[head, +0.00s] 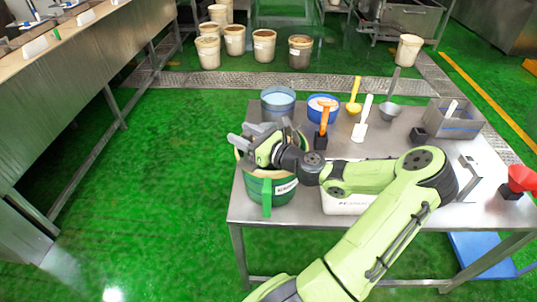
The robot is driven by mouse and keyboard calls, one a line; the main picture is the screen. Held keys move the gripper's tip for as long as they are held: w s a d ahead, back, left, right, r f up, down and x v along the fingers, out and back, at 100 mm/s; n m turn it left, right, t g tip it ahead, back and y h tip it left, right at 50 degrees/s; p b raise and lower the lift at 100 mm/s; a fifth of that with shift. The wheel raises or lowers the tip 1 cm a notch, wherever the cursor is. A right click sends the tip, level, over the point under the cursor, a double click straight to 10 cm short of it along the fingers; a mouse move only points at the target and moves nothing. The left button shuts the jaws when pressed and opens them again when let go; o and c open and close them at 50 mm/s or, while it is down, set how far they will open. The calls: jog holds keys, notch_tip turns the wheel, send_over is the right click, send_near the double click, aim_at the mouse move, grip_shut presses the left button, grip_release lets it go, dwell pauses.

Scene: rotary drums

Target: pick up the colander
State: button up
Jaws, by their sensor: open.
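A grey bowl-shaped piece with a long upright handle (389,111) stands toward the back right of the metal table; it looks like the colander, but holes are too small to make out. My gripper (243,143) is open over the green bucket (268,189) at the table's left front. It is well to the left of the grey piece and apart from it. The bucket's mouth is partly hidden by my gripper. I cannot tell whether anything lies between the fingers.
A grey-blue pot (278,104), a blue tub (318,103), a yellow ladle (354,104), an orange-handled tool (324,117) and a white scraper (361,126) crowd the table's back. A grey bin (469,131) stands right. My arm partly hides a white box (342,204).

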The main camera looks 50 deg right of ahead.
jog(key=shift+w, duration=0.5)
jog(key=shift+s, duration=0.1)
jog(key=shift+c, duration=1)
grip_shut()
jog(key=shift+r, duration=0.1)
